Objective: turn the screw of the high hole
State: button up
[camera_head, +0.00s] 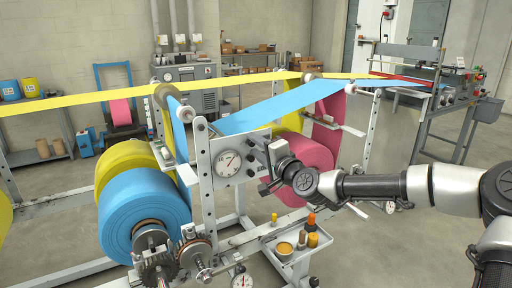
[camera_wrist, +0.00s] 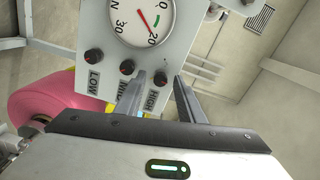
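The grey gauge panel (camera_wrist: 105,58) fills the upper middle of the wrist view. It carries a round dial (camera_wrist: 140,18) with a red needle and a short green arc. Below the dial are three dark screws above the labels LOW, MID and HIGH. The high screw (camera_wrist: 160,78) is at the right, the mid screw (camera_wrist: 127,67) in the middle and the low screw (camera_wrist: 93,56) at the left. My gripper (camera_wrist: 159,77) is open, with one fingertip on each side of the high screw. Whether the fingers touch it cannot be told. In the head view my gripper (camera_head: 268,184) is at the panel's right side.
Blue film (camera_head: 275,110) and yellow film (camera_head: 75,100) run above the panel. The large blue roll (camera_head: 140,210) stands left of it, the pink roll (camera_head: 305,150) behind. A small tray (camera_head: 300,252) with bottles hangs below my arm. Open floor lies at the right.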

jog(key=p+v, duration=0.3)
jog(key=v, duration=1.4)
jog(key=shift+s, duration=0.2)
jog(key=shift+d, duration=0.15)
